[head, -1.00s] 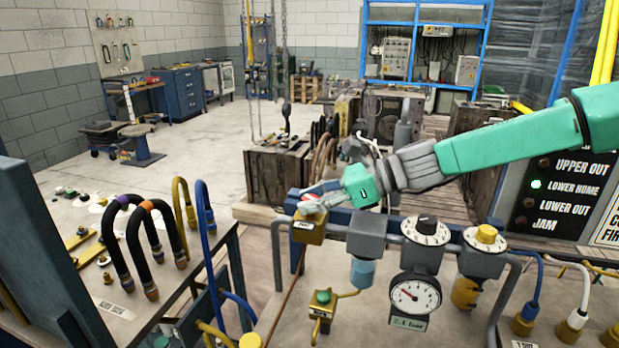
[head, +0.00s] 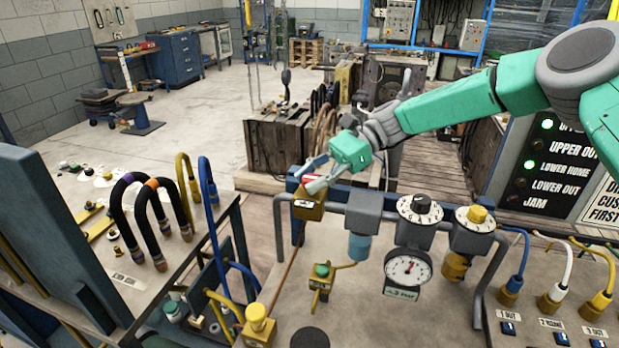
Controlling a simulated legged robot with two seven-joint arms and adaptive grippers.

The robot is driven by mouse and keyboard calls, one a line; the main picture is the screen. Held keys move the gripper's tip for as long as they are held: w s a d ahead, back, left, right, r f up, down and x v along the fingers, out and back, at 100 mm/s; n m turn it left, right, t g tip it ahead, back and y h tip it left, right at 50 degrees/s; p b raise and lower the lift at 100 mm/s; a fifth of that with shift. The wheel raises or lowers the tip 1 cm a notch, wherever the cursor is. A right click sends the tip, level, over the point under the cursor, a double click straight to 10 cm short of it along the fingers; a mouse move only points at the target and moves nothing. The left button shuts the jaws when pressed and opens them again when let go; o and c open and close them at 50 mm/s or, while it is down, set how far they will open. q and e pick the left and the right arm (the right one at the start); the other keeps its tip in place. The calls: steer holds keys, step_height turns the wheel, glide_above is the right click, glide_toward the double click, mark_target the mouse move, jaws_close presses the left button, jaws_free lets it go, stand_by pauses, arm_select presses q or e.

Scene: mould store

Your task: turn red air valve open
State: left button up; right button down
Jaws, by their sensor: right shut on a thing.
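The red air valve (head: 308,180) is a small red handle on a brass block (head: 309,207) at the left end of the air-line pipework. My right gripper (head: 313,175), on the green arm coming from the right, is shut on the red handle. Its fingers hide part of the handle, so its exact angle is hard to read. A round pressure gauge (head: 408,267) stands to the right with its needle pointing about upward. My left gripper is not in view.
Dials (head: 419,208) and a yellow-knobbed unit (head: 474,217) stand right of the valve. Looped black hoses (head: 150,215) rise from the left bench. A lamp panel (head: 540,165) stands at the right.

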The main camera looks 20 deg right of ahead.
steer(key=shift+w+d+r, duration=0.1)
steer(key=shift+w, duration=0.05)
steer(key=c, duration=1.2)
jaws_free()
steer(key=shift+o, duration=0.2)
steer(key=shift+d, duration=0.1)
steer(key=v, duration=1.2)
steer(key=shift+f, duration=0.25)
steer(key=shift+w+d, duration=0.1)
